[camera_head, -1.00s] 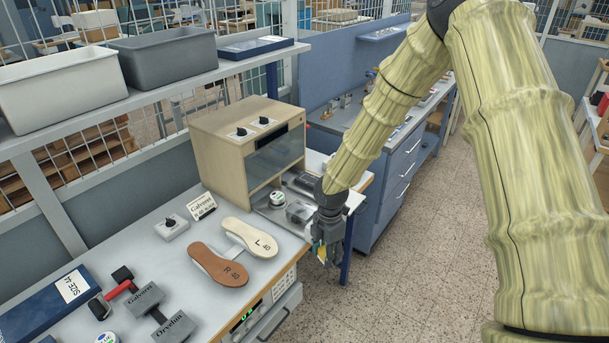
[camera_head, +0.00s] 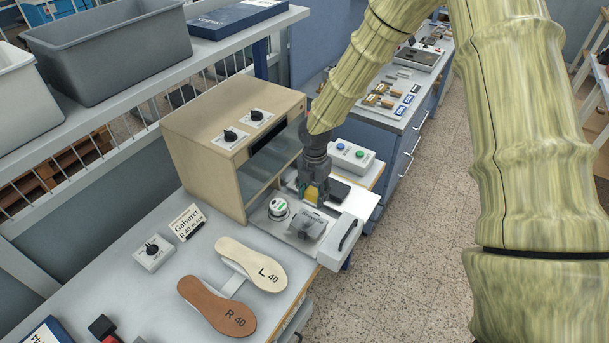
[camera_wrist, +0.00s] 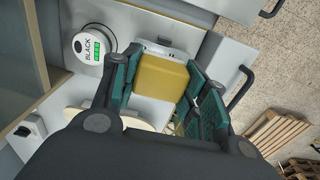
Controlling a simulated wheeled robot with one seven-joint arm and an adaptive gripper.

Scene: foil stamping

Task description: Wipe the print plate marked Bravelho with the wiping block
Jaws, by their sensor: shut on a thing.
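My gripper (camera_head: 314,196) is shut on the yellow wiping block (camera_wrist: 162,77), which also shows as a small yellow patch in the head view (camera_head: 309,195). The gripper hangs over the light sliding tray in front of the wooden cabinet.
The wooden cabinet (camera_head: 205,150) rises at the left. Two insoles (camera_head: 258,268), a Galvoret card (camera_head: 187,222) and a button box (camera_head: 352,156) are nearby.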

